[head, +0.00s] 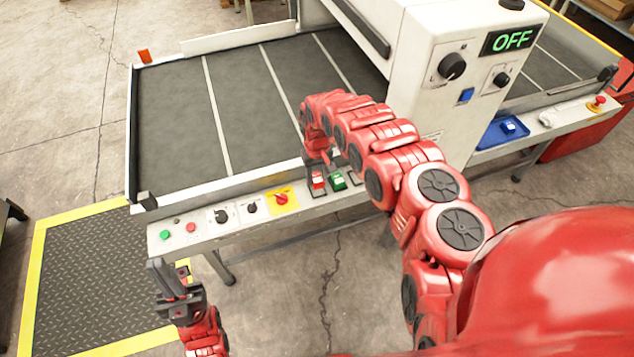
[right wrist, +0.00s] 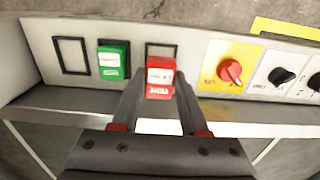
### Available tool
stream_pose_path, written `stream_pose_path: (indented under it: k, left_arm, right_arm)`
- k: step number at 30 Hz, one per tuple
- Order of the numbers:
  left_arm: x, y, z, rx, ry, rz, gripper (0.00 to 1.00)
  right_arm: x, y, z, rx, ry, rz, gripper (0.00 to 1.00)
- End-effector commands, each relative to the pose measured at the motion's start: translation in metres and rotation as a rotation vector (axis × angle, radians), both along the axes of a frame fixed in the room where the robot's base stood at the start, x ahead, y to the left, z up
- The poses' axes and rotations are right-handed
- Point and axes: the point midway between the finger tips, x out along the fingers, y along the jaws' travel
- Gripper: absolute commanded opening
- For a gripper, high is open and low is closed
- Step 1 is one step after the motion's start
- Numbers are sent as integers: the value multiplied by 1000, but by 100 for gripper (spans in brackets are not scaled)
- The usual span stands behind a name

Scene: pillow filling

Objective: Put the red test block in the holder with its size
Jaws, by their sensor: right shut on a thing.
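The red test block (right wrist: 159,78) is between the fingertips of my right gripper (right wrist: 158,90), which is shut on it. It shows a white label. In the right wrist view it overlaps the lower part of a square black-rimmed holder (right wrist: 162,48); I cannot tell whether it touches it. The block also shows in the head view (head: 318,180), below my right gripper (head: 319,168). A green block (right wrist: 113,61) sits in the holder beside it. Another black-rimmed holder (right wrist: 73,55) is empty. My left gripper (head: 168,280) is away from the panel; its finger gap is unclear.
The holders are in the front panel of a conveyor (head: 180,110). A red knob on a yellow plate (head: 282,199), black dials (head: 220,216) and a green button (head: 164,235) are along it. The machine display (head: 511,39) reads OFF.

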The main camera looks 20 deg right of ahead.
Motion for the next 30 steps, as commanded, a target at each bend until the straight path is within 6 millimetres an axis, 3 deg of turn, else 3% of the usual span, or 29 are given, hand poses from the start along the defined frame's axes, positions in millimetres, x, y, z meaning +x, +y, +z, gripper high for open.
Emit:
stream_pose_path:
  k: [11,19,20,21,24,30]
  left_arm:
    - [0,0,4,0,0,0,0]
    - [0,0,4,0,0,0,0]
    - [0,0,4,0,0,0,0]
    - [0,0,4,0,0,0,0]
    - [0,0,4,0,0,0,0]
    - [0,0,4,0,0,0,0]
  right_arm:
    - [0,1,-32,2,0,1,0]
    - [2,0,-33,0,-5,1,0]
    - [1,0,-33,0,-5,1,48]
    - [1,0,-33,0,-5,1,55]
    - [1,0,-33,0,-4,1,73]
    - [1,0,-33,0,-3,1,74]
